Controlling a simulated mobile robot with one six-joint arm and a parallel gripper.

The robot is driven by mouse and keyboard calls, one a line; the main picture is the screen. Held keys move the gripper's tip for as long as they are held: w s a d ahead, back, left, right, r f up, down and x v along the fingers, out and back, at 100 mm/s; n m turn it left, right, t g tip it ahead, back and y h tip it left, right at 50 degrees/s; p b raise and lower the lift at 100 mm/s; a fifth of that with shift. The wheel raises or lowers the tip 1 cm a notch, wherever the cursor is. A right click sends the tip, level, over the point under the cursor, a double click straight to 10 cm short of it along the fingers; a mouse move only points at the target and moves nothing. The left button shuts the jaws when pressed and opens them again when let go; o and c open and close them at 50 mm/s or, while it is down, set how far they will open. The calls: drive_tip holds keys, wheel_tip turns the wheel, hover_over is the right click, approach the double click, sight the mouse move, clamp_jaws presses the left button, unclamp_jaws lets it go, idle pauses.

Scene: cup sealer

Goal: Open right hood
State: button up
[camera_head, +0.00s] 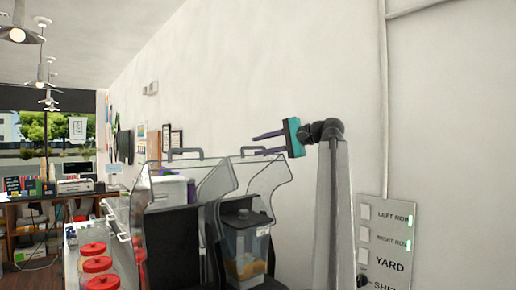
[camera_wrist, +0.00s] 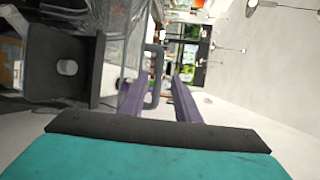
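The right hood (camera_head: 270,177) is a clear curved cover with a dark bar handle (camera_head: 262,149) along its top edge. It stands over a blender-like machine (camera_head: 246,248). My gripper (camera_head: 255,145), teal with two purple fingers, reaches in from the right at the height of this handle. The fingers are open and apart. In the wrist view the dark handle (camera_wrist: 154,76) shows between the open fingers (camera_wrist: 158,82), with gaps at the sides. Whether a finger touches it, I cannot tell.
A second clear hood (camera_head: 218,180) with its own handle (camera_head: 187,151) stands just left. Red-lidded jars (camera_head: 97,264) line the counter at lower left. A sign panel (camera_head: 384,240) is at lower right. The wall (camera_head: 270,60) behind is bare, with free room above the hoods.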

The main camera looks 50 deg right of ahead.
drive_tip(key=v, duration=1.2)
drive_tip(key=shift+s, duration=0.3)
